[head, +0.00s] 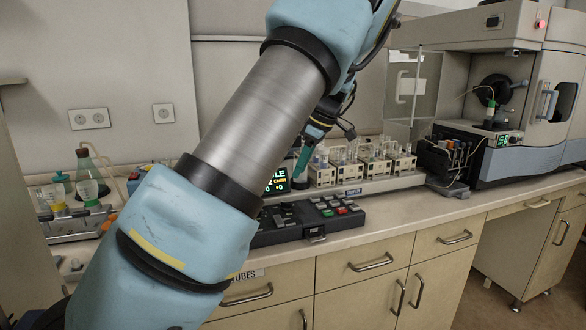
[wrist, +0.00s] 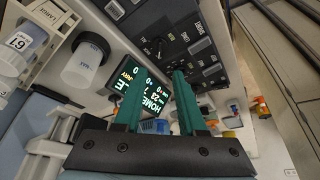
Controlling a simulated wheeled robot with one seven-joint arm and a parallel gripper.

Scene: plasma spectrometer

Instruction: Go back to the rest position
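My gripper (wrist: 159,82) shows two teal fingers apart in the wrist view, with nothing held between them. In the head view, a teal part of my gripper (head: 302,163) hangs low over the counter, beside the dark display (head: 277,181) and left of the sample racks. My blue and silver arm reaches across the middle of the head view and hides part of the bench. The display's glowing text (wrist: 150,100) shows behind and between the fingers in the wrist view.
A black keypad (head: 322,213) lies at the counter's front. Several small racks with vials (head: 347,168) stand on a rail to the right. The large spectrometer (head: 540,100) is at the far right. Flasks (head: 88,178) stand at left. A labelled vial (wrist: 84,68) is close in the wrist view.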

